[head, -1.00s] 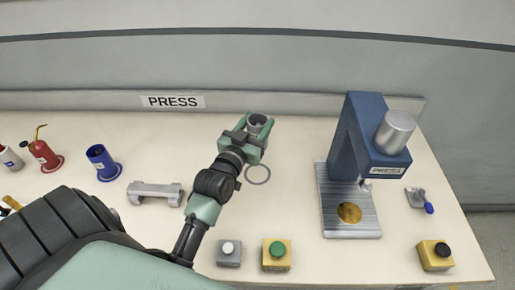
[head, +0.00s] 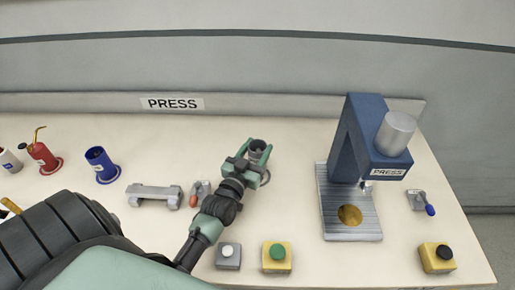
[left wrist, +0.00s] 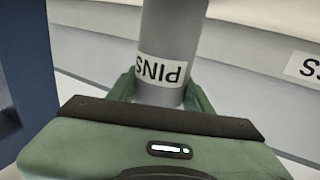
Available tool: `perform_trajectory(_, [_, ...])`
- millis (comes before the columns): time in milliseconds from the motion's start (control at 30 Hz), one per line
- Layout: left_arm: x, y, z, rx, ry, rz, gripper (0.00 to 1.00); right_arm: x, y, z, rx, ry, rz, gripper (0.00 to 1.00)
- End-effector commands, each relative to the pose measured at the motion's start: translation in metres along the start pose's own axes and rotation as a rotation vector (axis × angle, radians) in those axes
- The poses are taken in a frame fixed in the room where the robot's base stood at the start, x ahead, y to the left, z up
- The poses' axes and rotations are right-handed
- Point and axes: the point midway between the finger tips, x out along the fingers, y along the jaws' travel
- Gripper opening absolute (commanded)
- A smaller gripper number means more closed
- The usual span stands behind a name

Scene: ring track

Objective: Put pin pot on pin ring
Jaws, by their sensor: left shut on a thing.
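The pin pot (head: 257,146) is a grey cylinder, its open top showing in the head view. It also shows in the left wrist view (left wrist: 172,45), with a white PINS label facing the camera. My left gripper (head: 257,152) is shut around the pot, one green finger on each side. The pin ring (head: 267,178) is a thin grey ring on the bench. Most of it is hidden behind the gripper and pot; only its right edge shows. I cannot tell whether the pot's base is touching the bench. My right gripper is not in view.
The blue press (head: 362,140) stands to the right. A blue pot (head: 99,160), a red oil can (head: 43,156) and a grey bracket (head: 153,195) are to the left. A red-tipped lever (head: 197,190) is beside my arm. Button boxes (head: 277,258) line the front. Bench is clear between ring and press.

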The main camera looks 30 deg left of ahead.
Motion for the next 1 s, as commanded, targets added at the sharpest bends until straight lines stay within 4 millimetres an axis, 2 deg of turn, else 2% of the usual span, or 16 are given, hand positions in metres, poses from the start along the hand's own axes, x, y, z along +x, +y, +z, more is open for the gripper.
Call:
perform_trajectory(33, [0.000, 0.000, 0.002, 0.000, 0.001, 0.000, 0.11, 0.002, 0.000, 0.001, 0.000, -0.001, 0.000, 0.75])
perform_trajectory(67, [0.000, 0.000, 0.002, 0.000, 0.000, 0.000, 0.55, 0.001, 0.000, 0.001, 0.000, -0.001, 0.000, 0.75])
perform_trajectory(100, [0.000, 0.000, 0.002, 0.000, 0.000, 0.000, 0.67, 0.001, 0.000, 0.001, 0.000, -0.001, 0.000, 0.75])
perform_trajectory(133, [0.000, 0.000, 0.002, 0.000, 0.000, 0.000, 0.72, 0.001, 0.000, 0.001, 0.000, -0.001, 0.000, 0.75])
perform_trajectory(500, [-0.001, 0.000, -0.002, 0.000, -0.001, 0.000, 0.72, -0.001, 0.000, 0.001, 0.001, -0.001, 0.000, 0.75])
perform_trajectory(800, [-0.050, 0.000, 0.002, 0.000, -0.003, 0.000, 0.72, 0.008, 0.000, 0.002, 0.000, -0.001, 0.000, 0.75])
perform_trajectory(1000, [-0.072, 0.000, 0.000, 0.000, -0.001, 0.001, 0.72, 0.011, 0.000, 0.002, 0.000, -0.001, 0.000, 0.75])
